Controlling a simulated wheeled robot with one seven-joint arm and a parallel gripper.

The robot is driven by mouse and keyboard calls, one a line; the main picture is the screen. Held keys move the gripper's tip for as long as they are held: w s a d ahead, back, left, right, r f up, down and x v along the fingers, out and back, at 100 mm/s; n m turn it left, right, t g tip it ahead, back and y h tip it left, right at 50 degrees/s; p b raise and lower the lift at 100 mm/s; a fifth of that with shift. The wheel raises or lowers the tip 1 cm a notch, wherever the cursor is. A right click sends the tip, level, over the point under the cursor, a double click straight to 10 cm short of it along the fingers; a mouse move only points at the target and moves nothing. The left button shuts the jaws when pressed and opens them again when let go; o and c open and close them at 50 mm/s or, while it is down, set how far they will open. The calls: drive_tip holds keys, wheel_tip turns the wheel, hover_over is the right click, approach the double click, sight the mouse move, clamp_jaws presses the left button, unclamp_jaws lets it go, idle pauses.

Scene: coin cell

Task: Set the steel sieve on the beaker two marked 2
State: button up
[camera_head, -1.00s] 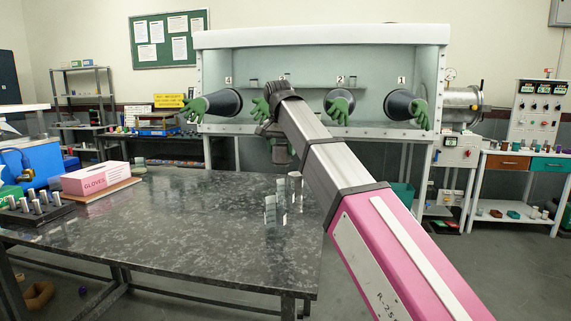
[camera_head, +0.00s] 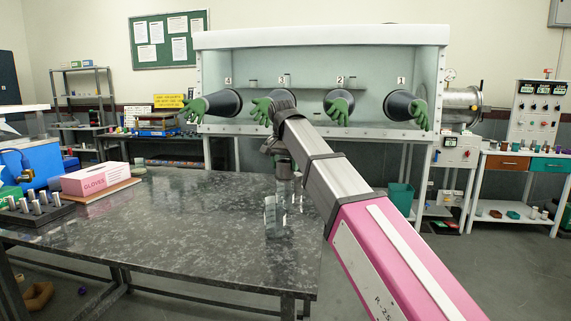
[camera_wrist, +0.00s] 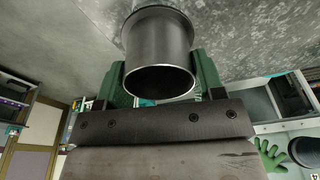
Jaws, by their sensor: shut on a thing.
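The steel sieve, a grey metal cylinder (camera_wrist: 160,48), fills the middle of the wrist view with its open end towards the camera. My gripper (camera_wrist: 160,82) is shut on it, a green finger on each side. In the head view my gripper (camera_head: 283,166) hangs over the far right part of the dark table, and the sieve is hard to make out there. A clear glass beaker (camera_head: 271,217) stands on the table, nearer the camera. Another glass vessel seems to stand just below my gripper. I cannot read a mark 2 on either, nor tell whether sieve and glass touch.
The dark speckled table (camera_head: 150,225) is mostly clear in the middle. A pink glove box (camera_head: 90,180) and a black rack of metal cylinders (camera_head: 35,212) are at its left. A glovebox cabinet (camera_head: 320,38) with green gloves stands behind it.

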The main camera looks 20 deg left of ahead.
sight(283, 162)
drive_tip(key=shift+f, duration=0.45)
drive_tip(key=o, duration=1)
drive_tip(key=shift+r, duration=0.1)
drive_tip(key=r, duration=0.4)
drive_tip(key=s+r, duration=0.1)
drive_tip(key=r, duration=0.3)
drive_tip(key=s+r, duration=0.1)
drive_tip(key=r, duration=0.4)
